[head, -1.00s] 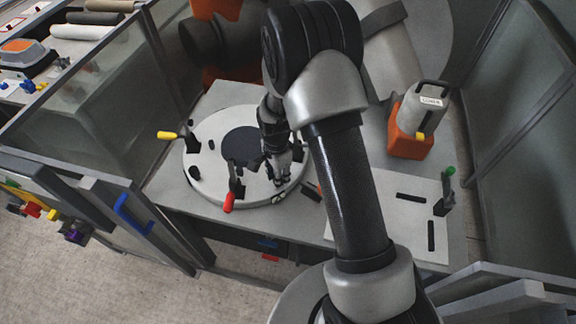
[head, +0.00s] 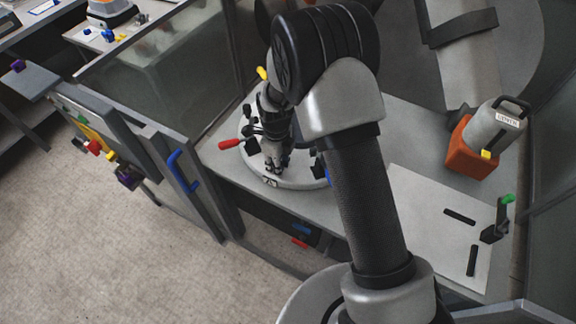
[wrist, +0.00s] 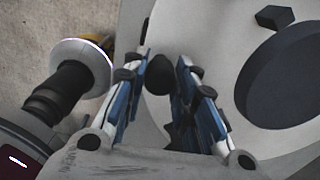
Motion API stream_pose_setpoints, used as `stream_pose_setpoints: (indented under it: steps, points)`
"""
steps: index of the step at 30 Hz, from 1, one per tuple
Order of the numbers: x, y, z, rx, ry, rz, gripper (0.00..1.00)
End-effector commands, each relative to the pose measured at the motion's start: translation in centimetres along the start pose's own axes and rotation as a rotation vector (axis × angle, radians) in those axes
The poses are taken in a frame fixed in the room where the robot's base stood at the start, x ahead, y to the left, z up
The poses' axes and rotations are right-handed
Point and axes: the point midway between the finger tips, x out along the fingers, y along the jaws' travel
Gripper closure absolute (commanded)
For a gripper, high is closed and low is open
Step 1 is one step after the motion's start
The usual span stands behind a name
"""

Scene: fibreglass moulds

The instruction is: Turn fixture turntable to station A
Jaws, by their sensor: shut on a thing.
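The fixture turntable (head: 302,184) is a pale round disc on the grey bench, partly hidden by my arm. Its red-handled clamp (head: 230,143) points left, a yellow handle (head: 262,73) shows at the back, and a blue one (head: 328,176) shows at the right. A small marking (head: 270,181) sits at its front edge, too small to read. My gripper (head: 274,168) reaches down at the disc's front. In the wrist view my gripper (wrist: 161,90) is shut on a black knob (wrist: 160,72) near the rim. The disc (wrist: 212,55) and its dark centre (wrist: 285,78) also show there.
An orange block (head: 470,157) holding a grey canister (head: 493,128) stands at the right. A pale slotted plate (head: 425,215) with a green-handled clamp (head: 496,222) lies in front of it. A gate with a blue handle (head: 180,172) and clear panels (head: 165,70) stand at the left.

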Motion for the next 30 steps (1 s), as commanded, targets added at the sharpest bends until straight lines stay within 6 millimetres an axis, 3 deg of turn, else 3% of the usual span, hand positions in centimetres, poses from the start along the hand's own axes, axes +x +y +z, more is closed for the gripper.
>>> stream_pose_setpoints:
  steps: [19, 20, 30]
  points:
    - [0.03, 0.11, 1.10, 0.052, -0.002, 0.000, 1.00]
    - [0.03, 0.11, 1.11, 0.052, -0.002, 0.000, 0.73]
    - [0.02, 0.07, 1.00, 0.050, -0.001, 0.000, 0.54]
